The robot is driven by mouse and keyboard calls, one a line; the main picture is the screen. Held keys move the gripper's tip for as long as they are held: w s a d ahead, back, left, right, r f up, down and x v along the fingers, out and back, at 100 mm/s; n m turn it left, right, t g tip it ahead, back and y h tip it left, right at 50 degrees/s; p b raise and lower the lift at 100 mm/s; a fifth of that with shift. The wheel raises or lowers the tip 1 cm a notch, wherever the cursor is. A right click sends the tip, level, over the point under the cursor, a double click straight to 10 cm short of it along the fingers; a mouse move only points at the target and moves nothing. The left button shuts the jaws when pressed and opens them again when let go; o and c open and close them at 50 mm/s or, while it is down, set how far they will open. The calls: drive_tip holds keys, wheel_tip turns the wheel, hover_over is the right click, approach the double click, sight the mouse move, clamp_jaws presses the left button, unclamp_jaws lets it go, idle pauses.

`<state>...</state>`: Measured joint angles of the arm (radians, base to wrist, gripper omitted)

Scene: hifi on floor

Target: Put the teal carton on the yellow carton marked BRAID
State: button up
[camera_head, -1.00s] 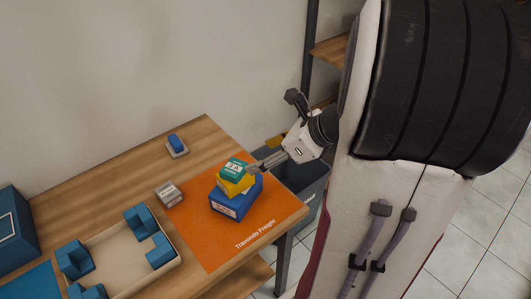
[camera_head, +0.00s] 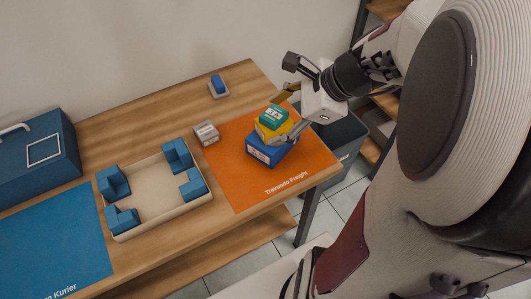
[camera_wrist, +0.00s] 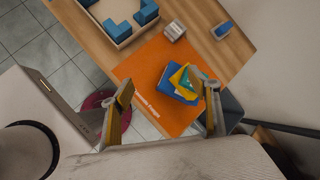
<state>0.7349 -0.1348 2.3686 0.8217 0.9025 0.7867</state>
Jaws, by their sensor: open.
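The teal carton (camera_head: 273,116) sits on top of the yellow carton (camera_head: 265,132), turned somewhat against it; they also show in the wrist view as teal (camera_wrist: 196,76) and yellow (camera_wrist: 178,77). The yellow carton rests on a blue carton (camera_head: 264,155). Its BRAID marking is not readable here. My gripper (camera_head: 282,115) is open, its fingers by the right side of the stack in the head view. In the wrist view my gripper (camera_wrist: 168,88) has its fingers wide apart, the stack nearer the right one. Nothing is held. Whether a finger touches the stack cannot be told.
The stack stands on an orange mat (camera_head: 228,185) at the table's right end. A grey block (camera_head: 205,133) and a small blue-topped item (camera_head: 219,87) lie nearby. A tray (camera_head: 151,184) with blue corner blocks, a blue mat (camera_head: 50,245) and a blue case (camera_head: 35,160) are left.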

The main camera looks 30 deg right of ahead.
drive_tip(key=s+a+r+n+h, duration=0.2)
drive_tip(key=s+a+n, duration=0.3)
drive_tip(key=n, duration=0.6)
drive_tip(key=s+a+r+n+h, duration=0.2)
drive_tip(key=s+a+n, duration=0.3)
drive_tip(key=n, duration=0.7)
drive_tip(key=shift+s+r+g, duration=0.3)
drive_tip(key=shift+s+r, duration=0.3)
drive_tip(key=shift+s, duration=0.1)
